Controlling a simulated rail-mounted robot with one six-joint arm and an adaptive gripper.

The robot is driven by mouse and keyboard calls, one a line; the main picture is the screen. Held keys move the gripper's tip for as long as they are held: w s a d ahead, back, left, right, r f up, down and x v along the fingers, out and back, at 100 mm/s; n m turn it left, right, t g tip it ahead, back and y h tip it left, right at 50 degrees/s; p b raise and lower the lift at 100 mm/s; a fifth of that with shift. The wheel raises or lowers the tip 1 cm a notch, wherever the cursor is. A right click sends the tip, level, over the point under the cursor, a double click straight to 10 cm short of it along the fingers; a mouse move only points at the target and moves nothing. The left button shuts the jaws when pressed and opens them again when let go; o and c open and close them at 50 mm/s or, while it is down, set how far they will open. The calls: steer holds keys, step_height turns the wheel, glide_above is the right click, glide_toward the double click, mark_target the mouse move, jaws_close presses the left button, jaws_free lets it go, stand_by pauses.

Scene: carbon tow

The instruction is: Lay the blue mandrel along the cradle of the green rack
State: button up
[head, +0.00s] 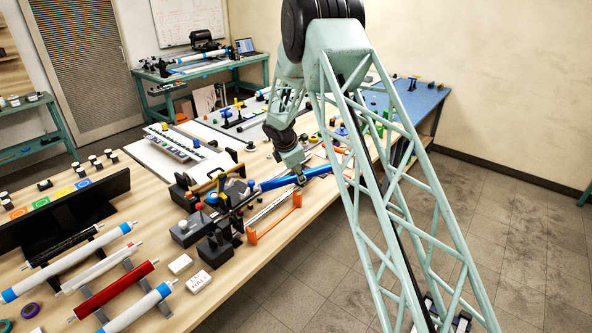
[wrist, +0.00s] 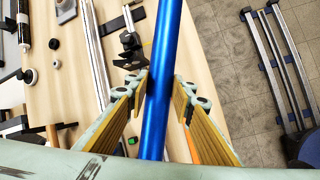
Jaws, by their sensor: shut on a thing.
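The blue mandrel (head: 268,184) is a long, shiny blue tube held above the wooden bench, about level in the head view. In the wrist view the blue mandrel (wrist: 163,60) runs from top to bottom between the fingers. My gripper (head: 299,179) is shut on it; in the wrist view the fingers of my gripper (wrist: 163,92) lie on both sides of the tube. Green upright parts (head: 383,122), possibly the green rack, show at the far right of the bench, partly behind my arm. Their cradle cannot be made out.
An orange rack (head: 274,220) stands on the bench's front edge below the mandrel. Dark clamp-like fixtures (head: 215,240) stand to its left. Red, white and blue rollers (head: 115,288) lie at the near left. A white board with a rail (head: 180,150) lies behind. Floor is open at right.

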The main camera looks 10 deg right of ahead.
steer(key=s+d+f+m+g, duration=0.2)
steer(key=s+m, duration=0.4)
steer(key=s, duration=0.3)
steer(key=s+d+f+m+g+h, duration=0.1)
steer(key=s+m+g, duration=0.3)
steer(key=s, duration=0.6)
steer(key=s+d+f+m+g, duration=0.1)
steer(key=s+d+f+m, duration=0.1)
steer(key=s+m, duration=0.6)
steer(key=s+f+m+g+b, duration=0.1)
steer(key=s+f+b, duration=0.5)
steer(key=f+b, duration=0.4)
steer(key=shift+d+m+g+b, duration=0.15)
steer(key=shift+m+g+b, duration=0.15)
steer(key=shift+m+b, duration=0.15)
steer(key=shift+w+d, duration=0.1)
